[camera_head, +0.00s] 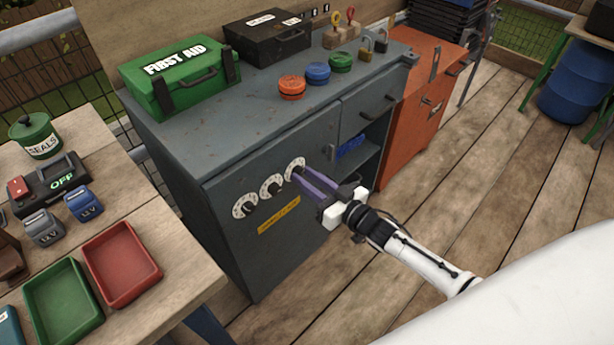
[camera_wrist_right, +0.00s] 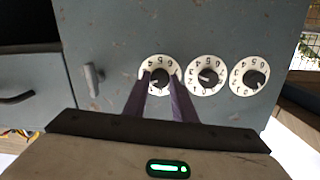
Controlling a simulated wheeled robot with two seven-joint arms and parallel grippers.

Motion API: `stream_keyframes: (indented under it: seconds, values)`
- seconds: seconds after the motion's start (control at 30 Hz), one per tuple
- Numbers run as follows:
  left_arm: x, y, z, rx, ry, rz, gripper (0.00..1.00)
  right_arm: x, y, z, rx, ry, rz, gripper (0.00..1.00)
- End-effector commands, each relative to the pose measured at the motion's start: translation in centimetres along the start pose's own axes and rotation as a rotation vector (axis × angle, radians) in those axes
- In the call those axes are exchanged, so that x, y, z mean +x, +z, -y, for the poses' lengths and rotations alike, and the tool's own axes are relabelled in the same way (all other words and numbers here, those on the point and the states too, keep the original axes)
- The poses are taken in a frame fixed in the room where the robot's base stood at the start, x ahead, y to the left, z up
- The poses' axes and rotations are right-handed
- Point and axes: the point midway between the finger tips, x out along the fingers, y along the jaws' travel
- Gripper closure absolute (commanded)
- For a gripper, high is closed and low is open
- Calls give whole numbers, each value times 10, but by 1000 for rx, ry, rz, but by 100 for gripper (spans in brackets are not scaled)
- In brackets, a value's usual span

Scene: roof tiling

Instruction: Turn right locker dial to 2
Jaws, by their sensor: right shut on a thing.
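Three white numbered dials with dark knobs sit in a row on the grey locker's front (camera_head: 255,245). My right gripper (camera_head: 300,174) reaches the right dial (camera_head: 292,163) with its purple fingers. In the right wrist view, the picture is turned over and this dial (camera_wrist_right: 160,62) is the leftmost. There the two fingertips of my right gripper (camera_wrist_right: 161,78) are shut on its dark knob, one on each side. The knob's exact reading cannot be told. The middle dial (camera_head: 270,187) and left dial (camera_head: 244,206) are untouched. My left gripper is not in view.
A yellow label (camera_head: 279,215) is below the dials. A green first aid box (camera_head: 180,78), a black case (camera_head: 268,37), coloured round pieces and padlocks stand on the locker top. A wooden table (camera_head: 185,268) with trays is at the left. An orange cabinet (camera_head: 415,110) is at the right.

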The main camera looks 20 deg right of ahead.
Motion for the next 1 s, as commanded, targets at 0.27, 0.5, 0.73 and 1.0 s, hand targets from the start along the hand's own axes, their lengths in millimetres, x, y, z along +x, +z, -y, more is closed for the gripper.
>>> stream_keyframes:
  seconds: [0.27, 0.5, 0.73, 1.0]
  values:
    - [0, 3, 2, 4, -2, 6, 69, 0, -1, -1, 12, -1, -1, 98]
    - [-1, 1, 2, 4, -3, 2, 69, 0, -1, -1, 10, -1, -1, 69]
    - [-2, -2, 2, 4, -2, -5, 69, 0, 0, 0, 10, -1, 0, 57]
    - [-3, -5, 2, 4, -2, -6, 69, -12, 0, -1, 10, 0, 3, 57]
